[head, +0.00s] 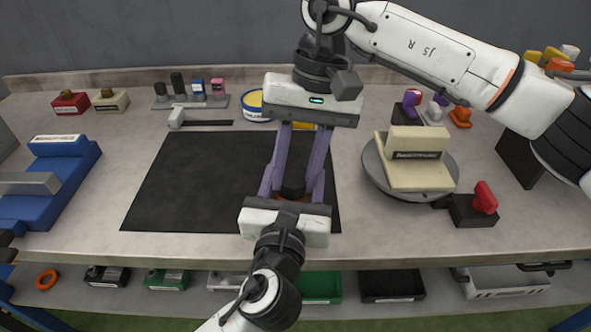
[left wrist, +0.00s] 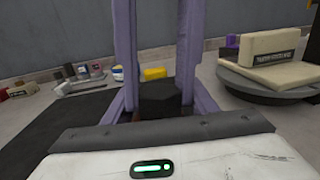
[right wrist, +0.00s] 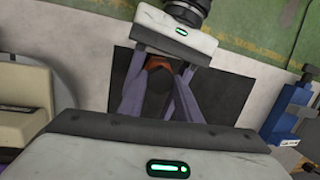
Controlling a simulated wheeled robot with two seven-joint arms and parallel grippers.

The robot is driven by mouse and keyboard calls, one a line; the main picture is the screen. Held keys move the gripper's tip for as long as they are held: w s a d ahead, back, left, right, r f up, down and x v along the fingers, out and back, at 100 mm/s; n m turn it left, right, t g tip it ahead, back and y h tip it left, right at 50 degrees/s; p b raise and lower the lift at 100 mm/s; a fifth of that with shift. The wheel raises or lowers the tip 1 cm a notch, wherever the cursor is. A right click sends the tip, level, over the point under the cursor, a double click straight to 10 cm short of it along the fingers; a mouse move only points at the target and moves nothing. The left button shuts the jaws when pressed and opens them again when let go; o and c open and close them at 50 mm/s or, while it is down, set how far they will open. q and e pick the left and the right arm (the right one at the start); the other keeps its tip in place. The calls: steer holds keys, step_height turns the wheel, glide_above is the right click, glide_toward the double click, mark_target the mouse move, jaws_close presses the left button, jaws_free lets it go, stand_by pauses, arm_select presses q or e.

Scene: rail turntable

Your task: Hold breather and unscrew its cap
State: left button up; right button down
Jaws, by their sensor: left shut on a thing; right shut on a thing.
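The breather (head: 292,188) is a small dark piece with an orange-brown part, held between both grippers above the near edge of the black mat (head: 185,180). My left gripper (head: 294,176) reaches in from the front and is shut on the breather. My right gripper (head: 293,185) reaches down from above with long purple fingers, also shut on it. In the left wrist view the breather's dark body (left wrist: 160,94) shows between the fingers. In the right wrist view the orange-brown part (right wrist: 158,62) shows by the left gripper. The fingers partly hide the breather; I cannot tell where the cap ends.
A round turntable (head: 375,172) bearing a cream block (head: 418,174) stands to the right, beside a red-handled dark box (head: 474,210). A blue fixture (head: 60,180) is at left. Small parts line the back. Bins (head: 392,287) sit below the front edge. The mat's left is clear.

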arm_select(q)
steer(key=shift+a, duration=0.4)
steer(key=shift+c, duration=0.5)
arm_select(e)
steer(key=n, duration=0.1)
steer(key=w+d+n, duration=0.1)
steer(key=n, duration=0.1)
steer(key=d+n+h, duration=0.1)
steer(key=shift+w+d+f+n, duration=0.25)
steer(key=shift+w+f+n, duration=0.05)
steer(key=shift+f, duration=0.05)
steer(key=c, duration=1.1)
jaws_free()
arm_select(q)
steer(key=shift+w+f, duration=0.1)
steer(key=shift+f, duration=0.15)
jaws_close()
steer(key=shift+d, duration=0.1)
arm_select(e)
step_height(320, 180, up, 4)
steer(key=shift+a+r, duration=0.1)
steer(key=shift+r, duration=0.1)
arm_select(q)
steer(key=shift+r, duration=0.1)
